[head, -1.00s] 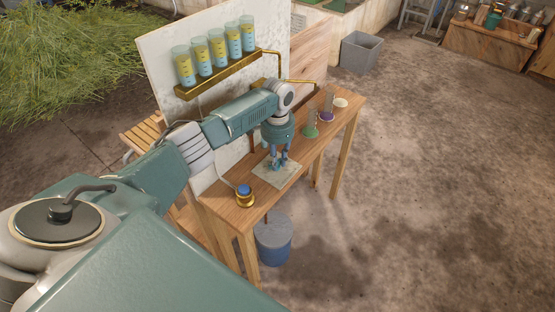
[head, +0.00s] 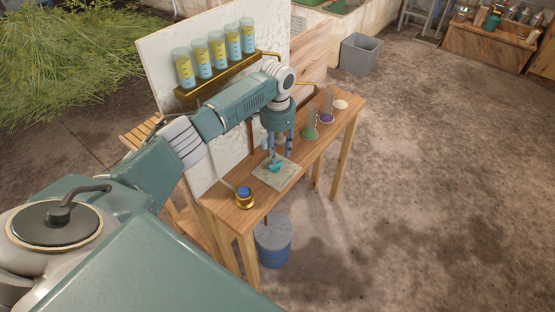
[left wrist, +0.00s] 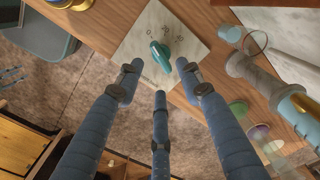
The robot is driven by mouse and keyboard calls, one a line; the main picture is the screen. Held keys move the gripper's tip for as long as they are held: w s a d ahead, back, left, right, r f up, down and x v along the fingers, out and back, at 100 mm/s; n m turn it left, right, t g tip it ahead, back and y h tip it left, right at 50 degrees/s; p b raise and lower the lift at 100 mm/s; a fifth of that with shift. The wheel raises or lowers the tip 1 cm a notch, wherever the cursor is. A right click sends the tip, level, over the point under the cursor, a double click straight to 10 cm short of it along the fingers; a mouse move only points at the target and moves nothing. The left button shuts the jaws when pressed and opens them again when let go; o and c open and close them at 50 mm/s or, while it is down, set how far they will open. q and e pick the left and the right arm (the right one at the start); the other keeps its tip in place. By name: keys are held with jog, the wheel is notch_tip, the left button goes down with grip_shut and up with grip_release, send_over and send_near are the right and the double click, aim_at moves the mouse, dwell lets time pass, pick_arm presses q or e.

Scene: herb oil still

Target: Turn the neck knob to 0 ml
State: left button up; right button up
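The teal neck knob (head: 274,167) sits on a pale marble plate (head: 285,180) on the wooden table. In the left wrist view the knob (left wrist: 161,56) is an elongated handle, slanting from upper left to lower right. The plate (left wrist: 135,50) carries a scale beyond it, with a 0 at the left and higher marks to the right. I cannot tell exactly which mark the knob points to. My left gripper (head: 281,154) hangs above the knob, its three blue fingers (left wrist: 160,90) spread, apart from the knob and empty. My right gripper is not in view.
A brass and blue button (head: 244,197) stands on the near left of the table. Green (head: 311,131) and purple-based (head: 326,117) stands and a white piece are at the far right. A brass rack (head: 218,76) holds several cylinders behind. A bucket (head: 273,240) stands below.

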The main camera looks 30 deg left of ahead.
aim_at(277, 164)
pick_arm(q)
notch_tip(277, 164, up, 6)
jog(key=shift+r, duration=0.1)
dwell(0.5)
